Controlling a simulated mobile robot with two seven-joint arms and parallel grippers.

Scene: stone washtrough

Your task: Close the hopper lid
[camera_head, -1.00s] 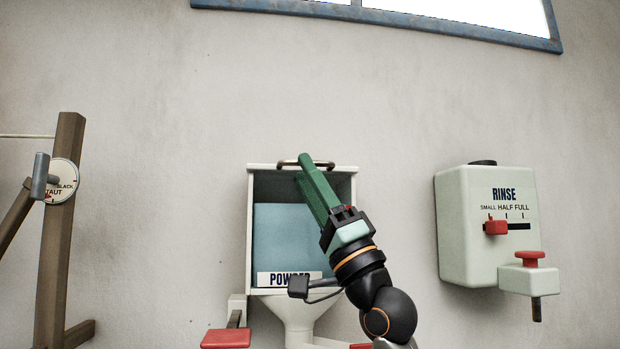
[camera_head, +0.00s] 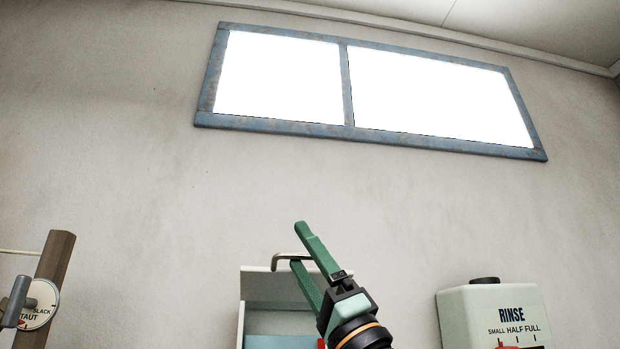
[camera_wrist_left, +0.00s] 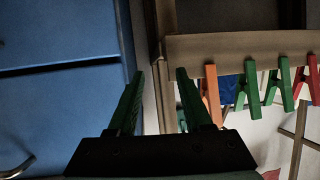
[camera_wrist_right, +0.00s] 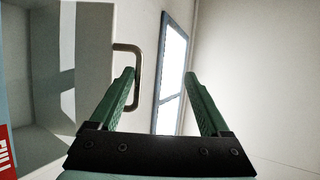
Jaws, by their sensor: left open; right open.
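The pale hopper (camera_head: 244,316) stands low against the wall, its front open on a blue inside. A metal bar handle (camera_head: 285,257) sits at its top edge, on what looks like the raised lid (camera_head: 262,269). The handle also shows in the right wrist view (camera_wrist_right: 138,76), on a white panel. My right gripper (camera_head: 298,246) is open at the handle. In the right wrist view its left fingertip overlaps the bar; whether they touch I cannot tell. My left gripper (camera_wrist_left: 160,74) is open and empty, and out of the head view.
The rinse box (camera_head: 490,312) hangs to the right of the hopper. A wooden post (camera_head: 50,272) with a dial (camera_head: 40,303) stands at the left. Several pegs (camera_wrist_left: 252,84) and a blue cabinet (camera_wrist_left: 60,100) are near my left gripper. The wall above is free below the window (camera_head: 345,85).

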